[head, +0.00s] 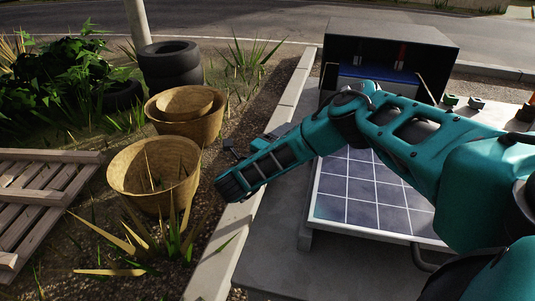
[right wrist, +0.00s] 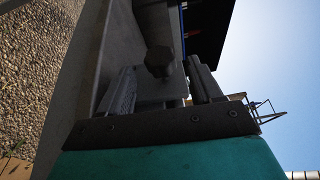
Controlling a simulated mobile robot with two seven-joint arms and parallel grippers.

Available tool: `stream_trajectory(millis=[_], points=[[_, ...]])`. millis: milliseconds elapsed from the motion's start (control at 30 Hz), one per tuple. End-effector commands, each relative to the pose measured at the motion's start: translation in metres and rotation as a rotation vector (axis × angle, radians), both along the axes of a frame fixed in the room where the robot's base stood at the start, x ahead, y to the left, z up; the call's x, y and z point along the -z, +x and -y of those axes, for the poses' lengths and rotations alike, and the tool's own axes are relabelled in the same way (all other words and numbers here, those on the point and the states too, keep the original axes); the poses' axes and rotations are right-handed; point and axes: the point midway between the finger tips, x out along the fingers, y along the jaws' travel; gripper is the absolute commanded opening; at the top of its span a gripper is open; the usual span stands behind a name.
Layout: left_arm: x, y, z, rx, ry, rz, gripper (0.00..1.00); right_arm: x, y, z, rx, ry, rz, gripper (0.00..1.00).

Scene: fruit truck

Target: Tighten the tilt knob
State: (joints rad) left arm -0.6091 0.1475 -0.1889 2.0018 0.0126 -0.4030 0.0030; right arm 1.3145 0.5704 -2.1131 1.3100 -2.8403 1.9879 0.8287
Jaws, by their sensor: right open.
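The tilt knob (right wrist: 158,62) is a dark, faceted knob in the middle of the right wrist view. My right gripper (right wrist: 158,68) is open, with one finger to each side of the knob in that view. I see no finger touching it, and the depth between them is hard to judge. In the head view my teal right arm (head: 400,125) reaches across from the right and bends back down-left. A solar panel (head: 365,203) lies partly under the arm. My left gripper is not in view.
A dark open-fronted box (head: 390,42) stands at the back of the grey bed (head: 290,240). Woven baskets (head: 155,172), stacked tyres (head: 170,64) and a wooden pallet (head: 45,200) stand on the ground at left. The grey bed in front of the panel is clear.

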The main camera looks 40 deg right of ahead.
Motion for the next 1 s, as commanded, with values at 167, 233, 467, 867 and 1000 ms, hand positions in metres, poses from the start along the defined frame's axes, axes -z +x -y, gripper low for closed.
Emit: stream_trajectory(millis=[167,233,467,867,1000], points=[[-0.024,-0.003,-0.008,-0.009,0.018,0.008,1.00,-0.007,-0.008,-0.033,-0.007,-0.002,-0.004,0.65],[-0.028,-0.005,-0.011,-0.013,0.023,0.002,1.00,-0.007,-0.011,-0.044,-0.007,-0.001,-0.004,0.65],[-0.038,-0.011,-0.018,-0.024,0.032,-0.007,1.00,-0.003,-0.021,-0.078,-0.005,-0.003,-0.001,0.65],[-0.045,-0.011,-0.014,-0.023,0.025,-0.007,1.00,0.002,-0.028,-0.097,-0.001,-0.001,-0.001,0.65],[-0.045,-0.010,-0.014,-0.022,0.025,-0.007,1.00,0.002,-0.028,-0.097,-0.001,-0.001,-0.001,0.65]])
